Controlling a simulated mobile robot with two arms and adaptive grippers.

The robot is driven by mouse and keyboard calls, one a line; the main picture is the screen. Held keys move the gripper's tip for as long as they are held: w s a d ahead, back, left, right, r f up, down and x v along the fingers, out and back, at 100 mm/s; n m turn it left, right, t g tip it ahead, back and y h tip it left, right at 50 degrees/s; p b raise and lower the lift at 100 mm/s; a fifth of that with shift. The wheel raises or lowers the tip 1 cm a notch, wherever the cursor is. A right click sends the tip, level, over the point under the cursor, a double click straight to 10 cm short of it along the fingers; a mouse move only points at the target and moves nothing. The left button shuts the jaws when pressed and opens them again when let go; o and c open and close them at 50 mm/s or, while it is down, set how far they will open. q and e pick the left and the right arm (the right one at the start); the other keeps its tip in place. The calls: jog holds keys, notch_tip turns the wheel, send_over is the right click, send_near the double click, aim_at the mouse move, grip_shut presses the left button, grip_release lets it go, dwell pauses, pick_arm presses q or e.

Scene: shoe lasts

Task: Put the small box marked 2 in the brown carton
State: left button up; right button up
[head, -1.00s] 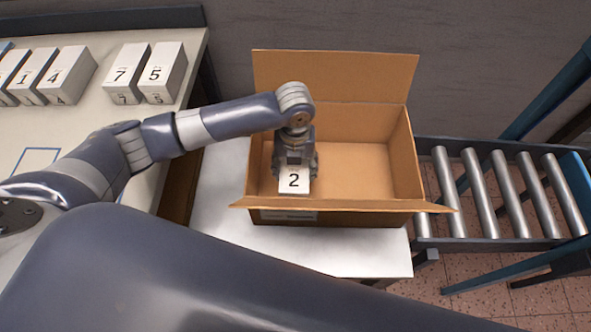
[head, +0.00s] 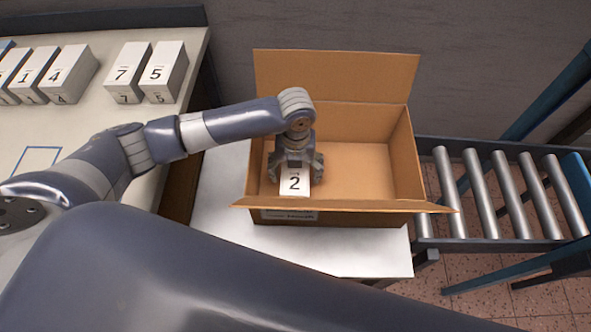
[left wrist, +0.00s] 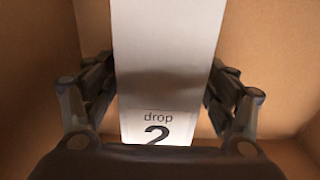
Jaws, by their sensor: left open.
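The small white box marked 2 (head: 295,184) is inside the brown carton (head: 365,172), at its left part. In the left wrist view the box (left wrist: 165,50) shows the word "drop" above the 2. My left gripper (head: 295,170) is inside the carton over the box. My right gripper is not in view.
Boxes marked 7 (head: 128,70), 5 (head: 165,70) and 4 (head: 68,74) stand with others on the left table (head: 110,118). The carton stands on a pale table (head: 235,245) with its flaps open. A roller conveyor (head: 480,195) is at the right. The carton's right half is clear.

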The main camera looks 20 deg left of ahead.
pick_arm(q)
notch_tip(320, 180, up, 12)
jog(key=shift+f, duration=0.1)
dwell(0.5)
